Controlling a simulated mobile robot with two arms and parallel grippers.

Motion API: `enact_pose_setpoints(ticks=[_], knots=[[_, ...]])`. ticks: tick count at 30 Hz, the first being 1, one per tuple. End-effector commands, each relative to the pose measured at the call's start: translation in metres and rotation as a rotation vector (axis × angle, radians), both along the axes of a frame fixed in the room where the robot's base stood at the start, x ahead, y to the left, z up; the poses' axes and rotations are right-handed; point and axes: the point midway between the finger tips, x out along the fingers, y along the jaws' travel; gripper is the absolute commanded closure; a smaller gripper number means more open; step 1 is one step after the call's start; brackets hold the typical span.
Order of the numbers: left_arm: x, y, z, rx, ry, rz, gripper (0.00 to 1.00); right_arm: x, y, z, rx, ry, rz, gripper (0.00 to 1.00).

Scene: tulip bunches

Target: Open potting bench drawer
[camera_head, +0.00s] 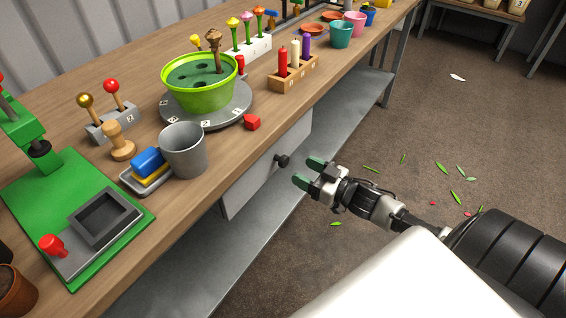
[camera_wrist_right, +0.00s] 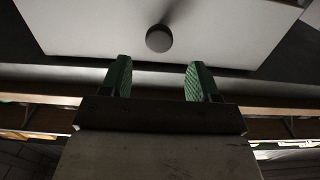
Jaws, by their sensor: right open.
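The potting bench drawer (camera_head: 262,172) is a pale grey box front under the wooden bench top, and it looks shut. Its dark round knob (camera_head: 282,160) sticks out from the front. My right gripper (camera_head: 308,172) is open and empty, just in front of the knob and apart from it. In the right wrist view the knob (camera_wrist_right: 159,38) lies beyond the two green fingertips, roughly centred between them, against the drawer front (camera_wrist_right: 90,28). My left gripper is not in view.
The bench top (camera_head: 225,150) holds a grey cup (camera_head: 184,150), a green pot (camera_head: 200,85) on a turntable, a candle rack (camera_head: 293,75) and a green press (camera_head: 75,200). A metal shelf (camera_head: 245,240) runs below the drawer. The floor at right has scattered leaves.

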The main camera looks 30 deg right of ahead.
Motion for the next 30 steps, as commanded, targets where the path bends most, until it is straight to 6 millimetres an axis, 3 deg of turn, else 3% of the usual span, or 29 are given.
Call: enact_pose_setpoints(ticks=[6, 12, 25, 26, 30], knots=[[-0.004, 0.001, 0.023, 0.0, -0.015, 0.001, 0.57, 0.038, 0.015, -0.001, 0.001, -0.002, -0.002, 0.39], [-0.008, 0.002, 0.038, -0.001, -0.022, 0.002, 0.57, 0.061, 0.025, -0.001, 0.001, 0.0, -0.002, 0.39], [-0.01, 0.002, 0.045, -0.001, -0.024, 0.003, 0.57, 0.069, 0.028, -0.001, 0.0, 0.002, -0.002, 0.39], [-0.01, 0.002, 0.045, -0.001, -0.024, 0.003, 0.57, 0.069, 0.028, -0.001, 0.0, 0.002, -0.002, 0.4], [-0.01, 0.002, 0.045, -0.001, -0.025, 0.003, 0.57, 0.069, 0.028, -0.001, 0.0, 0.002, -0.002, 0.62]])
